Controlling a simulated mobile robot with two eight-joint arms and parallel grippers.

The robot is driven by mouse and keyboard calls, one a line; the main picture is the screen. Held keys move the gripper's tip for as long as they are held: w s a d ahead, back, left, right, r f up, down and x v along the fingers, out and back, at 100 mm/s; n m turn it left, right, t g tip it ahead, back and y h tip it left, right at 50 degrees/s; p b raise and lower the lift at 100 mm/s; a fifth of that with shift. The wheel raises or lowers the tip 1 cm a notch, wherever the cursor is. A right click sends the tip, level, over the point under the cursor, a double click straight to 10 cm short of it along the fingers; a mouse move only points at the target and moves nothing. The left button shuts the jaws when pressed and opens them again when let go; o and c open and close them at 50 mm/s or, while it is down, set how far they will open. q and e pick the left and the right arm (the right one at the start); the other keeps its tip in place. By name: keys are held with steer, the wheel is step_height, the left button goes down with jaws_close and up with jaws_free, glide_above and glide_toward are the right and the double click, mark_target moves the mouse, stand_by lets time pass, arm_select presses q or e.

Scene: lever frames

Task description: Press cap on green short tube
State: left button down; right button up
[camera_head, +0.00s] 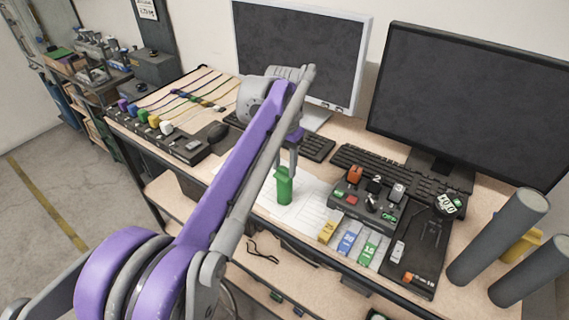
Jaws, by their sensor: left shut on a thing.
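A short green tube (284,190) stands upright on white paper near the front of the desk. My left gripper (294,158) is directly above it, pointing down, its fingers at the tube's top. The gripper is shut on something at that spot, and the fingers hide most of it. A green part shows at the tube's top, but I cannot tell a separate cap from the tube. My right gripper is not in view.
A black control box (366,200) with switches and several coloured labelled blocks (348,240) stand to the right. Two monitors (470,90) and keyboards (400,170) are behind. Large grey cylinders (498,238) stand at the right edge.

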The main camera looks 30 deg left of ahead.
arm_select(q)
jaws_free()
stand_by(0.5)
steer(key=shift+r, duration=0.15)
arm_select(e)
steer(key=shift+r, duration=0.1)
arm_select(q)
steer(key=shift+r+p, duration=2.2)
steer(key=shift+r, duration=1.2)
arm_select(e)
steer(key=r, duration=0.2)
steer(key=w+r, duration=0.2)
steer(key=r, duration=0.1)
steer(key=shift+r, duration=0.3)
arm_select(q)
steer(key=shift+c, duration=0.2)
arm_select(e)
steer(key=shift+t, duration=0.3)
arm_select(q)
jaws_close()
steer(key=shift+f, duration=0.35)
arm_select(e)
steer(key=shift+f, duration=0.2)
